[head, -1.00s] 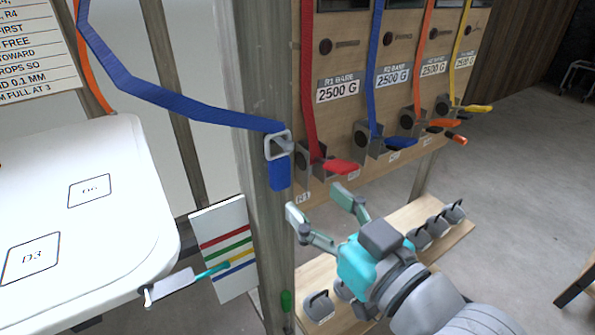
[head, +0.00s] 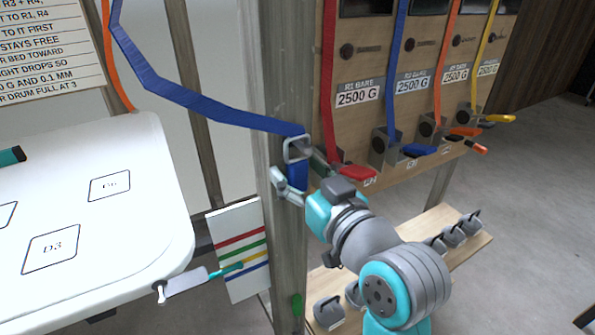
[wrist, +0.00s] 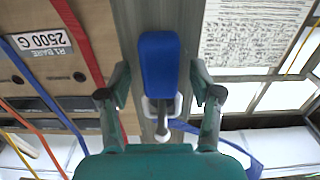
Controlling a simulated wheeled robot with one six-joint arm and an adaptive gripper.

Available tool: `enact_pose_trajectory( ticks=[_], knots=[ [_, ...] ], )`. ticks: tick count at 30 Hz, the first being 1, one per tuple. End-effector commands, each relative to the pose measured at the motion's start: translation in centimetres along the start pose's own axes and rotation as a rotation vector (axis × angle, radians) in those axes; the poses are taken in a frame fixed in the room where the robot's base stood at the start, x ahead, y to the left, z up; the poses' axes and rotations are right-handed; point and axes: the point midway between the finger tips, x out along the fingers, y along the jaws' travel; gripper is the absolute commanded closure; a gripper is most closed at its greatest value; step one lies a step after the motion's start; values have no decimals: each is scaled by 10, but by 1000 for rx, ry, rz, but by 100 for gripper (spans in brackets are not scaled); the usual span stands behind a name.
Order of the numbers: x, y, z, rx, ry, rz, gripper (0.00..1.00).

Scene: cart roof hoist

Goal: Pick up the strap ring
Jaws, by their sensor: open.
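The strap ring (head: 298,149) is a grey metal loop at the end of a blue strap (head: 215,104), hung on a peg on the wooden post (head: 272,62). A short blue tail (head: 297,176) hangs below it. In the wrist view the ring (wrist: 150,106) lies partly hidden behind the blue tail (wrist: 160,65), which stands between my fingers. My gripper (head: 296,176) is open, with one finger on each side of the tail, just below the ring. In the wrist view my gripper (wrist: 160,80) shows a gap on both sides of the tail.
Red strap (head: 329,90) and red lever (head: 358,172) are close to the right of the post. A wooden panel (head: 365,125) carries more straps and levers. A white board (head: 150,215) is at left. A shelf (head: 410,255) with grey weights stands below right.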

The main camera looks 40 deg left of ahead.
Motion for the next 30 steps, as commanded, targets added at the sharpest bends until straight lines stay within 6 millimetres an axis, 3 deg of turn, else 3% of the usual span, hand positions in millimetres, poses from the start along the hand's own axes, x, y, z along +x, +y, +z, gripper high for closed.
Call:
enact_pose_trajectory(
  ticks=[6, 12, 14, 30],
  knots=[
    [0, 0, 0, 0, 0, 0, 38],
    [0, 0, 0, 0, 0, 0, 88],
    [0, 0, 0, 0, 0, 0, 100],
    [2, 1, -3, 0, 0, 0, 100]
  ],
)
